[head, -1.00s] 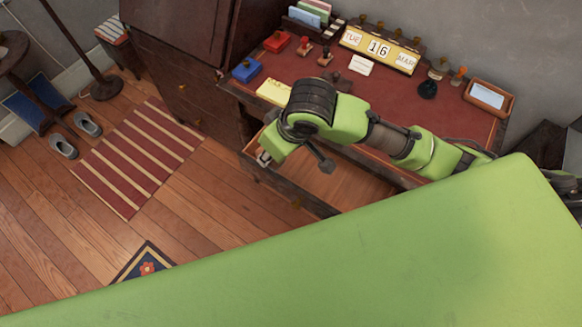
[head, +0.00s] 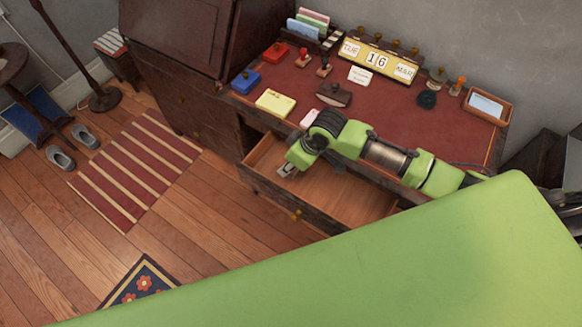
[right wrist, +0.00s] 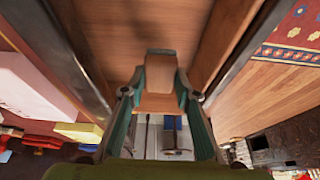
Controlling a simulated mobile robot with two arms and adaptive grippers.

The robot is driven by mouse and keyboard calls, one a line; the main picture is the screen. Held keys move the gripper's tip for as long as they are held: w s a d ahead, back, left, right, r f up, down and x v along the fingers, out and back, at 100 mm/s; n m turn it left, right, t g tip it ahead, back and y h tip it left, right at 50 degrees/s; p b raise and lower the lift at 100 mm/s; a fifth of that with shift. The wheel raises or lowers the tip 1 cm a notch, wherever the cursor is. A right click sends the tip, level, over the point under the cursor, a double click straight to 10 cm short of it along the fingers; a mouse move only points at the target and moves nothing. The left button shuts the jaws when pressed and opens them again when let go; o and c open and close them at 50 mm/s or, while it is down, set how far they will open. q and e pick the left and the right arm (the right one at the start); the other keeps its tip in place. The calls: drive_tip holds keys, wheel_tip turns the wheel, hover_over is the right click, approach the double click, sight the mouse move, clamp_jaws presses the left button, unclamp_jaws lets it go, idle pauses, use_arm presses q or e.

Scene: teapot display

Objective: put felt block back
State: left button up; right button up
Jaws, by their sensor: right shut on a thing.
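My right gripper (right wrist: 161,88) is shut on a brown block (right wrist: 160,66), which sits between the two fingertips in the right wrist view. I take it for the felt block; no felt face can be made out. In the head view the right gripper (head: 287,170) points down at the left part of the open desk drawer (head: 340,197). The block is hidden there by the gripper and arm. I cannot tell whether it touches the drawer floor. My left gripper is not in view.
The desk top (head: 400,125) holds a blue box (head: 245,82), a yellow pad (head: 275,102), a dark rocker-shaped piece (head: 334,94), a calendar (head: 376,60) and a tray (head: 487,105). The drawer's middle is bare. A striped rug (head: 137,170) lies on the floor at left.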

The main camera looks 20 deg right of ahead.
drive_tip(key=shift+w+d+f, duration=0.1)
drive_tip(key=shift+w+f, duration=0.05)
drive_tip(key=shift+f, duration=0.1)
drive_tip(key=shift+w+d+f, duration=0.15)
drive_tip(key=shift+f, duration=1.55)
drive_tip(key=shift+f, duration=0.2)
drive_tip(key=o, duration=1)
drive_tip(key=shift+d+r, duration=0.15)
drive_tip(key=shift+r, duration=0.45)
drive_tip(key=v, duration=1.1)
drive_tip(key=shift+r, duration=0.1)
